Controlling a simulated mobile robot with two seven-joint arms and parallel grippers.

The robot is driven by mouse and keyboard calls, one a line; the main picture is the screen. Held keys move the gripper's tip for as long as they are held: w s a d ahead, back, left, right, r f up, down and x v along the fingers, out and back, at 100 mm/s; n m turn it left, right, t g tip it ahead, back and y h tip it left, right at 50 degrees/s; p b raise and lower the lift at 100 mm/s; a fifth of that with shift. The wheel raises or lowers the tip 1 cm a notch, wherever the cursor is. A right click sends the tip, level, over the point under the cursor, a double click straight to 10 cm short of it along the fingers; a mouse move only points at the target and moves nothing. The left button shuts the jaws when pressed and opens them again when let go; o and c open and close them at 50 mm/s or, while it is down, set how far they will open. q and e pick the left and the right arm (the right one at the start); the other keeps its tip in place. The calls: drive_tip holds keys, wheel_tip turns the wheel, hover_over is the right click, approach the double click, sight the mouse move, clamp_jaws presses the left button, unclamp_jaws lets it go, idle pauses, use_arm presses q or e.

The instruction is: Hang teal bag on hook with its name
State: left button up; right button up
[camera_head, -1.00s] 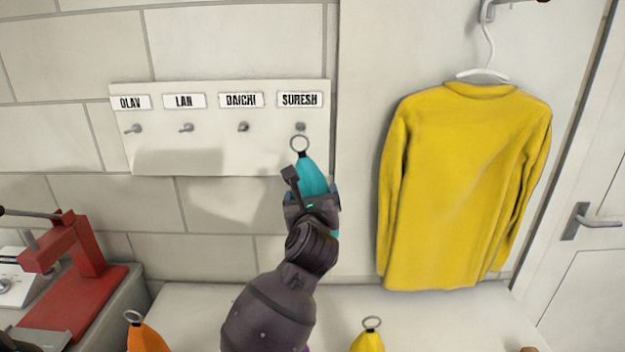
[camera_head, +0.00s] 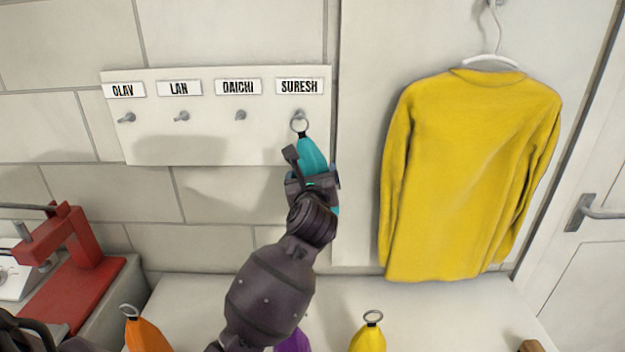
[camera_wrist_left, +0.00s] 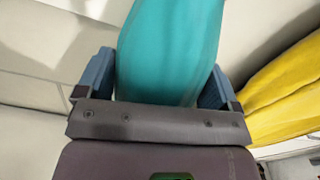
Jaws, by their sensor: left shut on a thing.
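The teal bag (camera_head: 312,154) is upright with its metal ring (camera_head: 300,124) on top. My left gripper (camera_head: 314,180) is shut on the bag's body below the ring. In the left wrist view the teal bag (camera_wrist_left: 170,45) fills the space between the two blue fingers of the gripper (camera_wrist_left: 160,82). The ring overlaps the hook (camera_head: 300,114) under the SURESH label (camera_head: 299,86); I cannot tell whether it is around the hook or only in front of it. No name shows on the bag.
Empty hooks sit under the OLAV (camera_head: 123,90), LAN (camera_head: 179,88) and DAICHI (camera_head: 238,87) labels. An orange bag (camera_head: 148,336), a purple bag (camera_head: 291,341) and a yellow bag (camera_head: 367,338) stand below. A yellow shirt (camera_head: 465,180) hangs at right, a red press (camera_head: 70,260) stands left.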

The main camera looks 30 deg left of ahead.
use_arm(q)
drive_tip(key=b+x, duration=0.2)
drive_tip(key=x, duration=0.4)
drive_tip(key=shift+f, duration=0.45)
use_arm(e)
drive_tip(key=shift+w+a+f, duration=0.15)
drive_tip(key=shift+w+f, duration=0.2)
drive_tip(key=shift+w, duration=0.2)
use_arm(q)
drive_tip(key=shift+a, duration=0.1)
use_arm(e)
drive_tip(key=shift+s, duration=0.15)
use_arm(q)
drive_tip(key=o, duration=1.1)
drive_tip(key=shift+o, duration=1.1)
drive_tip(key=shift+w+f, duration=0.1)
drive_tip(key=shift+f, duration=0.05)
drive_tip(key=b+v, duration=0.1)
drive_tip(key=v, duration=0.8)
drive_tip(key=shift+s, duration=0.25)
drive_tip(key=shift+s+d, duration=0.45)
drive_tip(key=shift+d, duration=0.05)
use_arm(e)
drive_tip(key=shift+w+f+t, duration=0.3)
drive_tip(key=shift+w+f, duration=0.05)
drive_tip(key=shift+w, duration=0.05)
